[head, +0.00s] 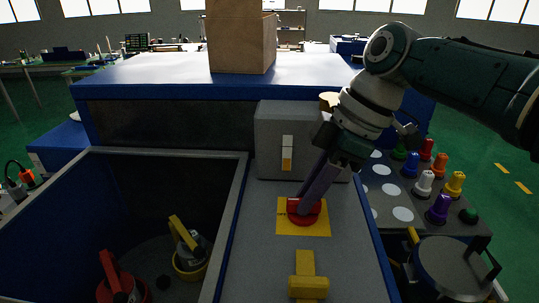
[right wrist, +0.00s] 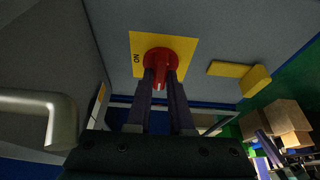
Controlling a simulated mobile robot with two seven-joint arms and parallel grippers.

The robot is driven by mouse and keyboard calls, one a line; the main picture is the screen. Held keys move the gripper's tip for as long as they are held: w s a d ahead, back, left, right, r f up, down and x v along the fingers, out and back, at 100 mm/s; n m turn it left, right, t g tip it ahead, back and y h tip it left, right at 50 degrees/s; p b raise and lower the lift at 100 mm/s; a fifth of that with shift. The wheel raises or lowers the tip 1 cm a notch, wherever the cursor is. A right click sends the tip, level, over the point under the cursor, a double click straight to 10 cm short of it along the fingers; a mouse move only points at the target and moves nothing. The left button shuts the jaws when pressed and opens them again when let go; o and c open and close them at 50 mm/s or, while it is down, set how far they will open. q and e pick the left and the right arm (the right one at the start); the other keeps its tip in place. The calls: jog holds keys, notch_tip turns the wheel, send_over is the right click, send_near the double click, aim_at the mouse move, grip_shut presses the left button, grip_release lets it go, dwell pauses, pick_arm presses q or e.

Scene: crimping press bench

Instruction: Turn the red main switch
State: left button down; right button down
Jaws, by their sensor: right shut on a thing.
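The red main switch (head: 316,219) is a round knob on a square yellow plate (head: 319,230), on the grey top panel of the bench. My right gripper (head: 303,207) reaches down to it from the upper right, its fingers shut on the knob's raised grip. The right wrist view shows the red switch (right wrist: 176,45) with a finger of the right gripper (right wrist: 161,80) on either side of the grip. The fingers partly hide the knob.
A grey box with a white and yellow lever (head: 287,155) stands behind the switch. A yellow handle (head: 308,286) is in front. A deep bin (head: 232,200) is at left, and a rack of coloured knobs (head: 393,213) at right. A cardboard box (head: 241,45) stands behind.

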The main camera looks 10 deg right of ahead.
jog(key=c, duration=0.8)
grip_release()
jog(key=v, duration=1)
